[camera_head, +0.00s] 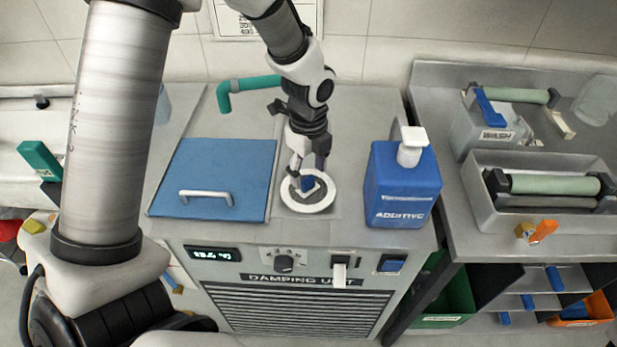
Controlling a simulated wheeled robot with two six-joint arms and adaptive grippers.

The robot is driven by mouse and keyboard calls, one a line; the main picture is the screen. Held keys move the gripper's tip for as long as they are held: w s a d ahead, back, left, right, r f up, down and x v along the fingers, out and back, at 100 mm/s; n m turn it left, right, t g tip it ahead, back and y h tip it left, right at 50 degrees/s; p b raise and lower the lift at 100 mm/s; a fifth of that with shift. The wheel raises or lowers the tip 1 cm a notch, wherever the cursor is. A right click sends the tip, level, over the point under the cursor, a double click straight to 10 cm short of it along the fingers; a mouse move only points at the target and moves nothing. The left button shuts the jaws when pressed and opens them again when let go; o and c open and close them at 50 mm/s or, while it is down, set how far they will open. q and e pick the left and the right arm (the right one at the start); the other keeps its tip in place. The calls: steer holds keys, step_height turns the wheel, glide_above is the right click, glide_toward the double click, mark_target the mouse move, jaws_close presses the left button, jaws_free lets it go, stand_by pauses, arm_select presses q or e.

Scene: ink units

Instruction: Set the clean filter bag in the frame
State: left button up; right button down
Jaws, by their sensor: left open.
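The round white frame (293,204) is set in the top of the damping unit, right of the blue lid. A small dark blue and white piece shows inside the ring, partly hidden by my gripper; it may be the filter bag, but I cannot tell for sure. My left gripper (308,180) points down over the ring, its fingers open and apart around or just above that piece. Whether the fingers touch it, I cannot tell. My right gripper is not in view.
A blue lid (217,170) with a white handle lies left of the ring, a green pipe (250,85) behind. A blue additive bottle (402,185) stands close on the right. A grey bench with a wash box (484,134) and roller tray (545,215) lies further right.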

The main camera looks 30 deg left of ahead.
arm_select(q)
step_height(320, 180, up, 9)
stand_by(0.6)
